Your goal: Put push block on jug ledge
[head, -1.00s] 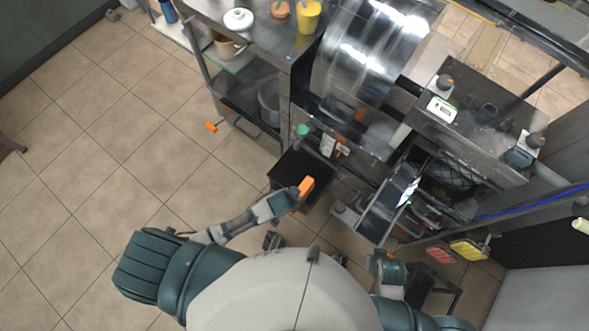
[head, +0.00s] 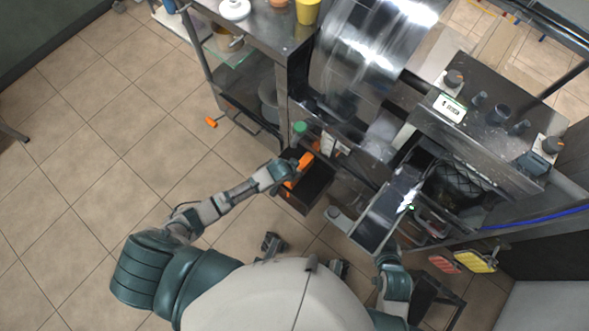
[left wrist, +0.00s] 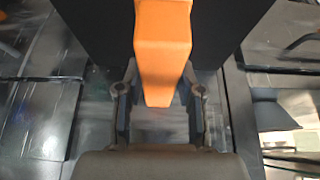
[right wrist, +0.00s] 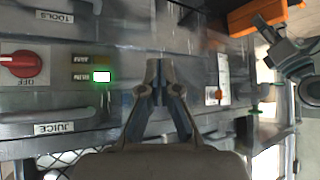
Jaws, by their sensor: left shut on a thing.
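An orange block, which I take as the push block (head: 304,161), is in my left gripper (head: 284,173). In the left wrist view the block (left wrist: 163,50) stretches between the fingers and out past the top edge. In the head view it is over the upper edge of a dark box-like ledge (head: 317,197) at the front of the press; I cannot tell whether they touch. This may be the jug ledge. My right gripper (right wrist: 161,68) has its fingertips together, with nothing visible between them; it faces the press's front panel.
The steel press (head: 375,60) and its long metal chute (head: 378,222) stand right of the left gripper. A shelved steel table (head: 270,40) stands at the upper left. A small orange piece (head: 210,122) sticks out near its lower shelf. The tiled floor at left is clear.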

